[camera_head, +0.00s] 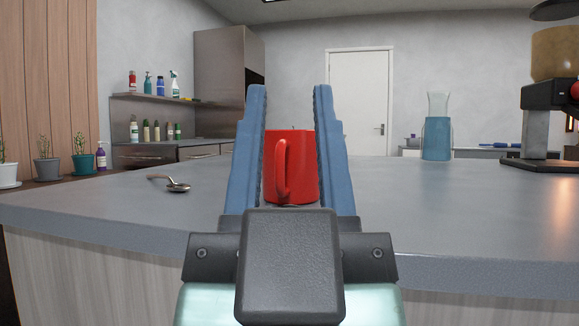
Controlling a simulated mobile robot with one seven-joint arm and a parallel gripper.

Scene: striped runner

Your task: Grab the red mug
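The red mug (303,170) stands upright on the grey countertop (430,215), its handle facing me and slightly left. My gripper (290,95) is open, with its two blue fingers pointing forward, one on each side of the mug in the picture. The left finger's edge meets the mug's left side in the view, and the right finger lies along its right side. I cannot tell whether either finger touches the mug or how far along the fingers it stands. The mug's base is partly hidden behind the gripper body.
A spoon (177,186) lies on the counter to the left. A blue-based glass container (437,138) and a coffee grinder or similar machine (545,100) stand at the right. Potted plants (83,155) line the far left. The counter around the mug is clear.

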